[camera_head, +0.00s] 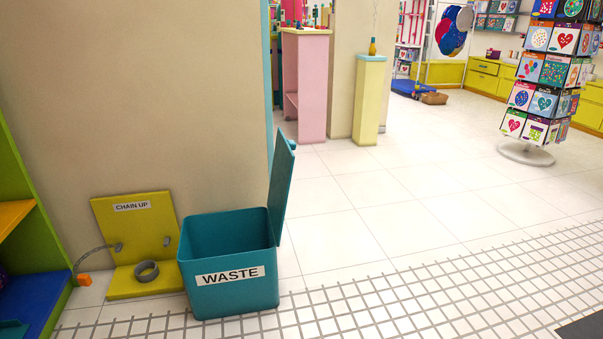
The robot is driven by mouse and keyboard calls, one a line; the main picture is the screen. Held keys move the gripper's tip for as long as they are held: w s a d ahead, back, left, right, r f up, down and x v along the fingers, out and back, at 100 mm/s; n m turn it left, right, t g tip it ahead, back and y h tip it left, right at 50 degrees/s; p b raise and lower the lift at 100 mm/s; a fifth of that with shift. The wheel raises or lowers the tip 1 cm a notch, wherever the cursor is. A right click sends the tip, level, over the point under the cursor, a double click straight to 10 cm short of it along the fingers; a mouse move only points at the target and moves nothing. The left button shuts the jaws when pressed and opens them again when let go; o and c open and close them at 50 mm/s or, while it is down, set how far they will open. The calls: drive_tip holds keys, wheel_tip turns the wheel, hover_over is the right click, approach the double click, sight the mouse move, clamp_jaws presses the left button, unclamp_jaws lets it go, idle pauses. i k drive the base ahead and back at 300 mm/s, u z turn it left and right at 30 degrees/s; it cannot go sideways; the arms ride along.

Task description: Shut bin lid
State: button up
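A teal square bin (232,262) labelled "WASTE" stands on the floor at the lower left of the head view. Its inside looks empty as far as I can see; the bottom is hidden by the front wall. Its teal lid (282,186) stands upright, open, along the bin's right side. My gripper is not in the head view.
A yellow "CHAIN UP" stand (150,228) with a grey ring (146,271) is left of the bin, against the wall. Shelves (30,250) stand at the far left. A card rack (545,75) stands at the right. White tiled floor (400,235) is clear right of the bin.

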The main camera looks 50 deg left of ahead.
sight(284, 157)
drive_tip(key=u, duration=0.3)
drive_tip(key=i, duration=1.5)
drive_tip(key=u, duration=1.75)
drive_tip(key=i, duration=1.05)
drive_tip(key=u, duration=0.95)
